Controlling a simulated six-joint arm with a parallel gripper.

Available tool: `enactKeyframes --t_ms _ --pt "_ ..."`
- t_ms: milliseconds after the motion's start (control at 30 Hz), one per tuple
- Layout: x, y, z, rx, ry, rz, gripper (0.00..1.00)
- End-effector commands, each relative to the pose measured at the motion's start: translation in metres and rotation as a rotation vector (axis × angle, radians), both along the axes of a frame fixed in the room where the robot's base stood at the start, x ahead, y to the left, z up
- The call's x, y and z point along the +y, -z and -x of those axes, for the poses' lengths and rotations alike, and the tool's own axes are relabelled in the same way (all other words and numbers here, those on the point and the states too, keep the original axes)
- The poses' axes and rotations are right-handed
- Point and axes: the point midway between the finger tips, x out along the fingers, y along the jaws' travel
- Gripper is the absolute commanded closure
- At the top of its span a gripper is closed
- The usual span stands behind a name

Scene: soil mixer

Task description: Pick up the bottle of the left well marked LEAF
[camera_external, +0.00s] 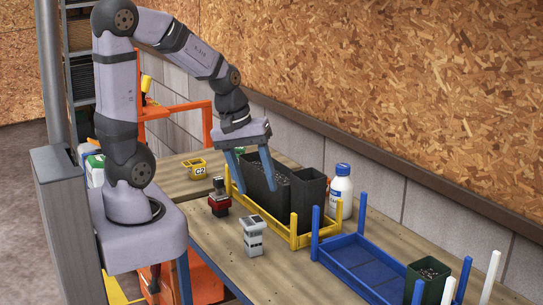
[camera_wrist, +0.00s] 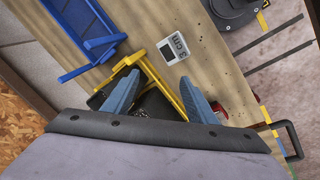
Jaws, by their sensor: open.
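My gripper (camera_external: 251,186) is open and points down over the yellow-framed tray (camera_external: 272,221), with its blue fingers apart around the dark soil-filled containers (camera_external: 263,180). In the wrist view my gripper (camera_wrist: 161,90) has its fingers spread above the yellow frame (camera_wrist: 166,79), with dark soil (camera_wrist: 152,106) between them; I cannot tell whether they touch the containers. A second dark container (camera_external: 309,195) stands at the tray's right end. A white bottle with a blue cap (camera_external: 341,190) stands upright behind the tray, apart from my gripper. No LEAF mark is readable.
A grey-white block (camera_external: 253,238) and a red-black object (camera_external: 219,200) stand in front.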

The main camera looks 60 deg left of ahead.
Motion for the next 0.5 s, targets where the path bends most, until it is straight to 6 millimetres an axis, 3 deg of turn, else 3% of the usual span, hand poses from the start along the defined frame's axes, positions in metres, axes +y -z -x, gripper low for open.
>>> enactKeyframes --t_ms 67,200,467,500 --pt "0.01 0.004 -0.032 -0.029 -0.3 0.149 0.48" --pt "0.035 -0.022 -0.086 -0.082 -0.778 0.443 0.48" --pt "0.101 -0.086 -0.156 -0.147 -1.358 0.974 0.48" --pt "0.102 -0.081 -0.161 -0.128 -1.389 1.027 0.48"
